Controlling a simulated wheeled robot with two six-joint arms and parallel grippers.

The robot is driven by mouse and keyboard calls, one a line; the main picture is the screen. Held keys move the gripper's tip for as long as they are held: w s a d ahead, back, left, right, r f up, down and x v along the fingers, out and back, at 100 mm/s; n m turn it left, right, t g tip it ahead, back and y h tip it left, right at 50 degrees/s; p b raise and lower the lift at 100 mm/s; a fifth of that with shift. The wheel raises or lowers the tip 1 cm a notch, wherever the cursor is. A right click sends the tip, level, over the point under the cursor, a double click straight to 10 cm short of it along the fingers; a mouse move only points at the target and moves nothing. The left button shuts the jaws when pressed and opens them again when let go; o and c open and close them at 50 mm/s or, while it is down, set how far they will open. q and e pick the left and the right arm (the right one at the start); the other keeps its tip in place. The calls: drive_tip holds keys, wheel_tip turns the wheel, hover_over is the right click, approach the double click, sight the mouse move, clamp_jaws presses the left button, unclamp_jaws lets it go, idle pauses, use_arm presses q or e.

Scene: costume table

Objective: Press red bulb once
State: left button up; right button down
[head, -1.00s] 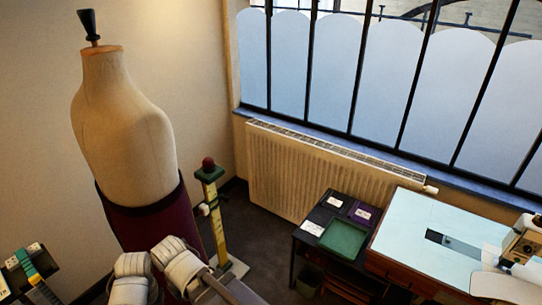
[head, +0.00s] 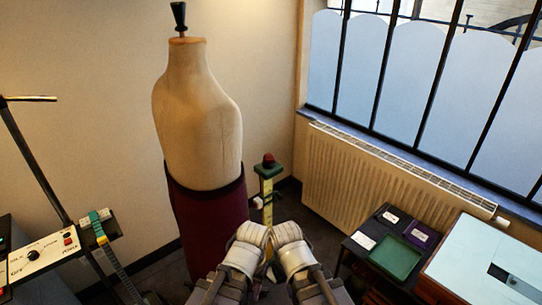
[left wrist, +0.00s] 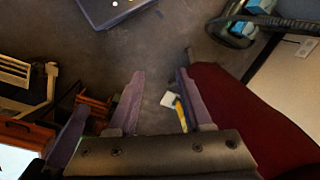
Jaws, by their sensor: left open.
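The red bulb (head: 269,158) sits on the green top of a slim yellow stand (head: 267,190), just right of the dress form in the head view. My left gripper (left wrist: 158,78) is open and empty in the left wrist view, its two purple fingers apart over dark floor. The yellow stand (left wrist: 181,112) and its pale base show beyond the fingers there; the bulb cannot be made out. In the head view my pale wrist parts stand below the bulb, apart from it in the picture, and hide the fingertips. The right gripper's fingers do not show.
A dress form (head: 200,120) in a maroon skirt (head: 212,220) stands close left of the stand. A control box (head: 40,255) is at the left. A radiator (head: 385,185), a green tray (head: 395,257) and a pale-topped table (head: 480,260) are at the right.

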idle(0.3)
use_arm(q)
clamp_jaws()
idle(1.6)
